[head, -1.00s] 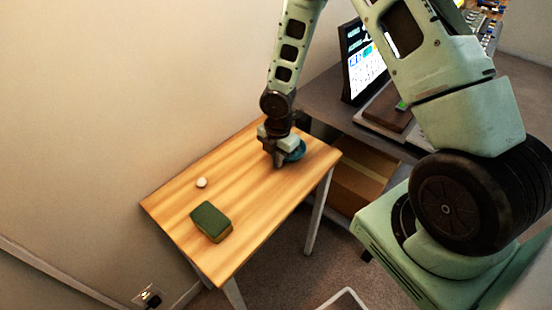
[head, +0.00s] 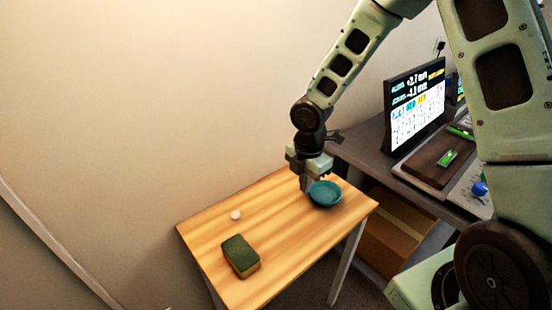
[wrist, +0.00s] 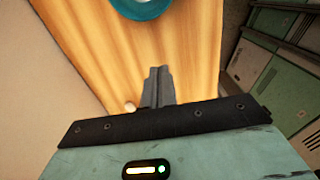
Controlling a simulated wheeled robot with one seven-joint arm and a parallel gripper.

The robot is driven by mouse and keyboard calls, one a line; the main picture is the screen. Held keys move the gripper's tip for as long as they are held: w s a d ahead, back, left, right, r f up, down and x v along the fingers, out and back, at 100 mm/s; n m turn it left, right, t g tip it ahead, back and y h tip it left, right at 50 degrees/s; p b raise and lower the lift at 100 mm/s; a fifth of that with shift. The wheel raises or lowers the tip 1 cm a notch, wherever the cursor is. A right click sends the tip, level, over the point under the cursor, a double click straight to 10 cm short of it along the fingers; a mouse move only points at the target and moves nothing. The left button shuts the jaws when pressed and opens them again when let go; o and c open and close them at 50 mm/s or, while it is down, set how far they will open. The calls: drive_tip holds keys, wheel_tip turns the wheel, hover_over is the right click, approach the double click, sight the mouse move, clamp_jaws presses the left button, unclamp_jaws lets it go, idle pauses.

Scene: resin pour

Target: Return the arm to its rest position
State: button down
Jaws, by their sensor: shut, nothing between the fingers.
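My gripper (head: 304,184) is at the end of my arm, above the far right part of the small wooden table (head: 205,235). Its fingers are closed together with nothing between them, and they also show shut in the wrist view (wrist: 158,86). The fingertips are just left of a teal bowl (head: 326,194) in the head view; I cannot tell the exact gap. The bowl's rim shows at the top of the wrist view (wrist: 140,8), apart from the fingers.
A green and yellow sponge (head: 240,256) and a small white ball (head: 236,215) lie on the table's left part. A dark desk (head: 362,142) with a monitor (head: 415,105) and a scale-like device (head: 440,165) stands to the right. A wall is behind. A cardboard box (head: 395,232) is under the desk.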

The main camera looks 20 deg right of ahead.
drive_tip(key=s+a+r+m, duration=0.6)
drive_tip(key=s+r+m, duration=0.1)
drive_tip(key=s, duration=0.4)
drive_tip(key=s+a+r+m, duration=0.6)
drive_tip(key=s+a+r, duration=0.1)
drive_tip(key=s, duration=0.5)
drive_tip(key=shift+s+a+r+m+y, duration=0.3)
drive_tip(key=shift+r+m, duration=0.1)
drive_tip(key=shift+r, duration=0.45)
